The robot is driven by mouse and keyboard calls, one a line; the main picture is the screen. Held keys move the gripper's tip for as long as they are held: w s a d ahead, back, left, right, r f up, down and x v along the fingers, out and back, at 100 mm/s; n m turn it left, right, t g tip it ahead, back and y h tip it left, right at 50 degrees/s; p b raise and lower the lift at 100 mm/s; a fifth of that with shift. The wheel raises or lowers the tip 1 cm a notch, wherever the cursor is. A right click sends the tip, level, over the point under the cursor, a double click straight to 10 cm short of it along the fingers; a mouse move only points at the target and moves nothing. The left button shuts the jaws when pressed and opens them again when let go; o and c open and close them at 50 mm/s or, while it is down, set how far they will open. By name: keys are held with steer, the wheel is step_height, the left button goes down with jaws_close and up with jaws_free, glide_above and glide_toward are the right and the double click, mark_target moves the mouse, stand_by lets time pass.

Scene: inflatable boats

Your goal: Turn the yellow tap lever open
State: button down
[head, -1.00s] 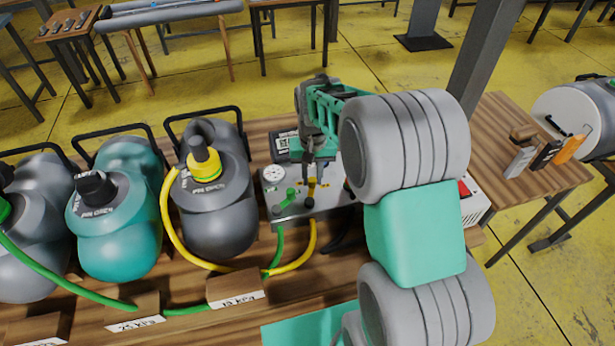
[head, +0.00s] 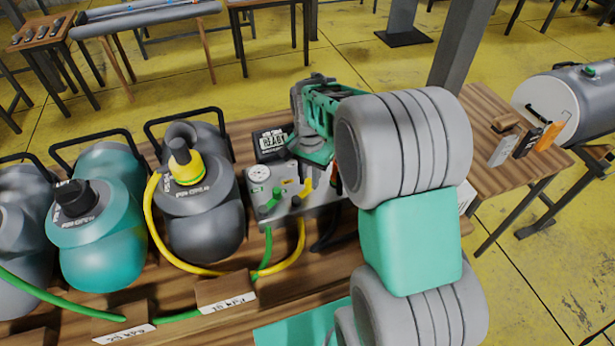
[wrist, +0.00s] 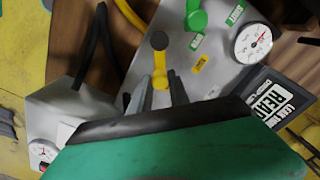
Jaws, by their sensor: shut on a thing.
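The yellow tap lever (head: 307,186) stands on the grey control panel (head: 318,205), right of the green lever (head: 270,203). In the wrist view the yellow lever (wrist: 160,68) runs from its round pivot down between my two fingers. My gripper (wrist: 161,92) is shut on the lever, one finger on each side. In the head view my gripper (head: 313,168) is above the panel, and its fingertips are partly hidden by my arm. A yellow hose (head: 300,238) comes out of the panel's front below the lever.
A white gauge (head: 259,173) and a black display (head: 272,143) sit left of my gripper. The green lever (wrist: 196,18) is close by in the wrist view. A wooden block (head: 225,291) lies in front.

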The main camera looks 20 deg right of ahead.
mark_target(309, 181)
stand_by(0.4)
steer(key=c, duration=1.5)
jaws_free()
step_height(309, 181, up, 8)
steer(key=shift+f+b, duration=0.1)
steer(key=shift+b, duration=0.4)
